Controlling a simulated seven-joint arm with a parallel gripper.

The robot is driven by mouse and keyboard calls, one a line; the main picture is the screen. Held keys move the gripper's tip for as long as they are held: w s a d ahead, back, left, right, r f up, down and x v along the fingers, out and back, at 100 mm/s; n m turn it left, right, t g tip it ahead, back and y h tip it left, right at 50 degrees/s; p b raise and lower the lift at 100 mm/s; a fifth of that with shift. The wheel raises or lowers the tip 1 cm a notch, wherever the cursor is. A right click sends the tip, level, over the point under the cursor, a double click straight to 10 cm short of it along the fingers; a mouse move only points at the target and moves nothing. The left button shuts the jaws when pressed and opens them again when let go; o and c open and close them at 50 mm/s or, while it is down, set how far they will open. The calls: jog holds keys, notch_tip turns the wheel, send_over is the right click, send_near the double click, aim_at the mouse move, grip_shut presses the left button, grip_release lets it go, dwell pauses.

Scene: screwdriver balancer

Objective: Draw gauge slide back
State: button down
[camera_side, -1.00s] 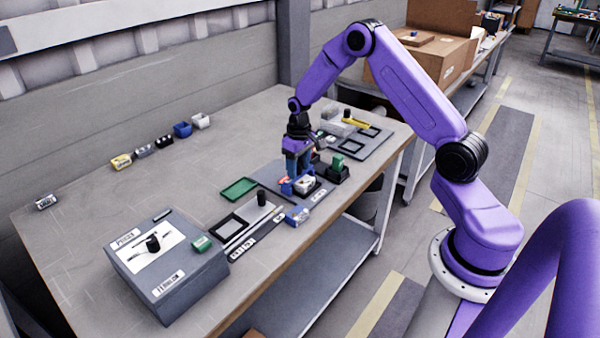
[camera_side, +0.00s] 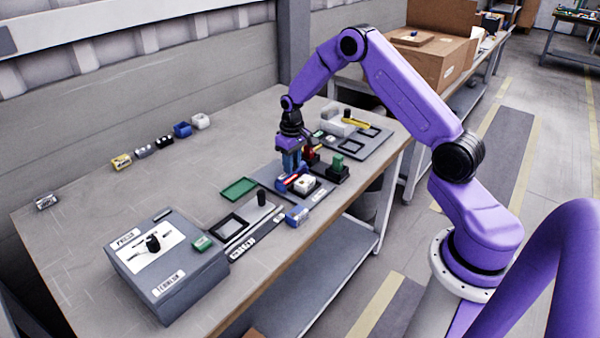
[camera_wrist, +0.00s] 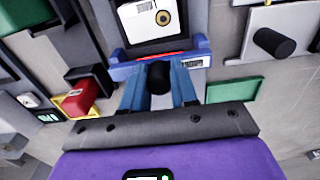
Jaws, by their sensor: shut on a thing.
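My gripper (camera_side: 291,168) is shut on a black knob (camera_wrist: 159,77), which shows between its two blue fingers in the wrist view. The knob appears to belong to the gauge slide; the part under it is mostly hidden by the fingers. A blue body with a red strip (camera_wrist: 122,65) lies right beyond the fingers and carries a pale label at its right end. A white block with a round brass-and-black face (camera_wrist: 142,30) sits just past it, on a dark holder. In the side view this white block (camera_side: 304,184) is in front of my gripper.
A green block on a black stand (camera_side: 338,163) is close on the right. A green tray (camera_side: 239,188) and a plate with a black peg (camera_side: 262,198) are to the left. A grey labelled box (camera_side: 165,265) stands front left.

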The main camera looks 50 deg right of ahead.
jog(key=shift+w+d+f, duration=0.1)
jog(key=shift+w+f, duration=0.1)
jog(key=shift+w, duration=1)
jog(key=shift+w+d+f, duration=0.1)
jog(key=shift+w+f, duration=0.1)
jog(key=shift+w, duration=1)
jog(key=shift+w+d+f, duration=0.1)
jog(key=shift+w+f, duration=0.1)
jog(key=shift+w, duration=1)
jog(key=c, duration=0.8)
grip_release()
jog(key=shift+c, duration=0.2)
jog(key=shift+a, duration=0.2)
jog(key=shift+w+a, duration=0.1)
jog(key=shift+a, duration=0.35)
notch_tip(320, 180, up, 7)
jog(key=shift+w+d+r, duration=0.15)
jog(key=shift+d+r, duration=0.05)
jog(key=shift+d, duration=0.2)
